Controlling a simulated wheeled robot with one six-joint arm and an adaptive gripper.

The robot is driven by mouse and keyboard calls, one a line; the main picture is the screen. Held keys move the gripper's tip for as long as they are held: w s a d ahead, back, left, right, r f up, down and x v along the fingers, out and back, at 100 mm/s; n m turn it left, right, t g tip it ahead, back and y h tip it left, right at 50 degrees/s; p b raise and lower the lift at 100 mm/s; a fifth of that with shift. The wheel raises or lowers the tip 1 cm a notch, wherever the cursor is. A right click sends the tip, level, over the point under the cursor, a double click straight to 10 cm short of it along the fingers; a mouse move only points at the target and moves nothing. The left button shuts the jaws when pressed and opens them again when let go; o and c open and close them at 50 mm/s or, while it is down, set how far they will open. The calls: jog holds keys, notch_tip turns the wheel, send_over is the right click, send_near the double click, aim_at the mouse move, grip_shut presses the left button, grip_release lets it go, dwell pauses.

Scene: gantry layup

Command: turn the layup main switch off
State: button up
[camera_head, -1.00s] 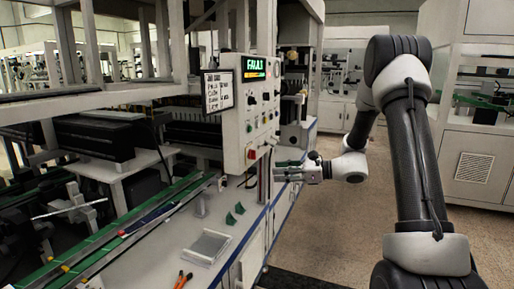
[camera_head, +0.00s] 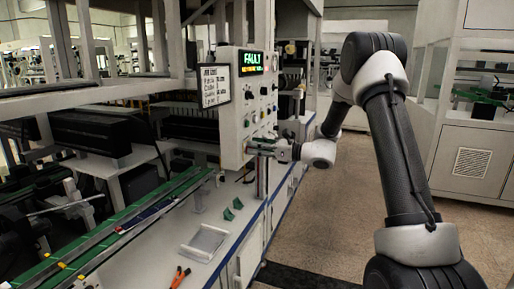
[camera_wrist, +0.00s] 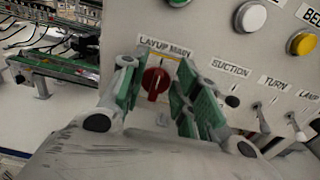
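The layup main switch is a red rotary knob (camera_wrist: 155,84) on the pale control panel (camera_wrist: 215,45), under a label reading LAYUP MAIN. Its grip bar looks near upright, slightly tilted. My gripper (camera_wrist: 160,90) is open, with one green-padded finger left of the knob and the other right of it; whether they touch it I cannot tell. In the head view my gripper (camera_head: 262,148) is at the lower part of the control box (camera_head: 232,125), and the knob is hidden there.
Right of the knob are small toggle switches (camera_wrist: 262,118) labelled SUCTION, TURN and LAMP. White (camera_wrist: 250,16) and yellow (camera_wrist: 302,43) buttons sit above. A clear tray (camera_head: 204,243) and orange-handled tool (camera_head: 180,277) lie on the bench below. The floor (camera_head: 340,215) on the right is free.

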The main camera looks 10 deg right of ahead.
grip_shut()
jog(key=shift+n, duration=0.3)
jog(key=n, duration=0.5)
jog(key=s+f+n, duration=0.1)
jog(key=n, duration=0.5)
jog(key=a+f+n, duration=0.1)
jog(key=n, duration=0.5)
jog(key=shift+s, duration=0.3)
jog(key=shift+n, duration=0.3)
